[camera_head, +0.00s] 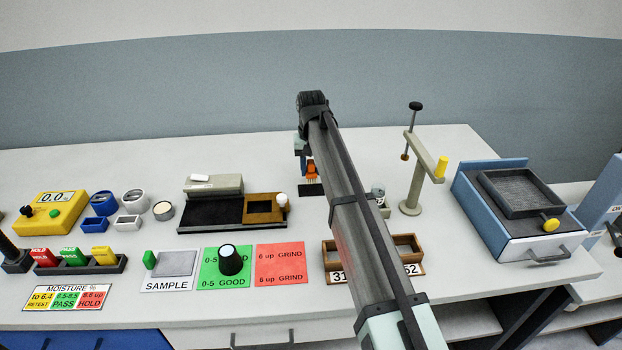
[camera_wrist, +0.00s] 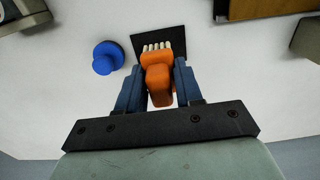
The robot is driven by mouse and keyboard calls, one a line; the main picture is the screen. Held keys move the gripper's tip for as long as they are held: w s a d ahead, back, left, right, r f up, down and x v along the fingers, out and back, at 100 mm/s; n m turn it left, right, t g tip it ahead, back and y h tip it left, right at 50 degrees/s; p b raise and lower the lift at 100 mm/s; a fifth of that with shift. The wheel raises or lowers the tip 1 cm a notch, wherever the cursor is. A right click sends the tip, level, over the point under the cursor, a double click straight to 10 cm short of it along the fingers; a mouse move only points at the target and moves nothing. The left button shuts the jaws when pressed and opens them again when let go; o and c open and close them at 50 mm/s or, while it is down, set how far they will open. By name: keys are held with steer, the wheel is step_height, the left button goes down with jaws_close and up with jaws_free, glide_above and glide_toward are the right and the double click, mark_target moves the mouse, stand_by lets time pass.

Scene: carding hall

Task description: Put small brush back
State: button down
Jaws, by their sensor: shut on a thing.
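The small brush (camera_wrist: 157,75) has an orange handle and pale bristles, which point at a black square mat in the wrist view. In the head view the brush (camera_head: 311,168) shows as a bit of orange just left of my arm. My gripper (camera_wrist: 159,88) is shut on the orange handle, one blue finger on each side. The bristle tips lie over the black mat (camera_wrist: 178,36); I cannot tell whether they touch it. The mat (camera_head: 310,190) also shows in the head view, partly hidden by my arm.
A blue round knob-like piece (camera_wrist: 107,57) stands left of the mat. A beige stand with a yellow handle (camera_head: 418,175) is to the right. A dark tray with a wooden box (camera_head: 265,209) is to the left. My arm partly hides a numbered wooden box (camera_head: 335,262).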

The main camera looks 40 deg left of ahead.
mark_target(311, 178)
steer(key=shift+f, duration=2)
steer(key=shift+f, duration=0.1)
steer(key=c, duration=0.7)
jaws_free()
steer(key=shift+c, duration=0.2)
step_height(311, 178, up, 12)
steer(key=shift+r, duration=0.1)
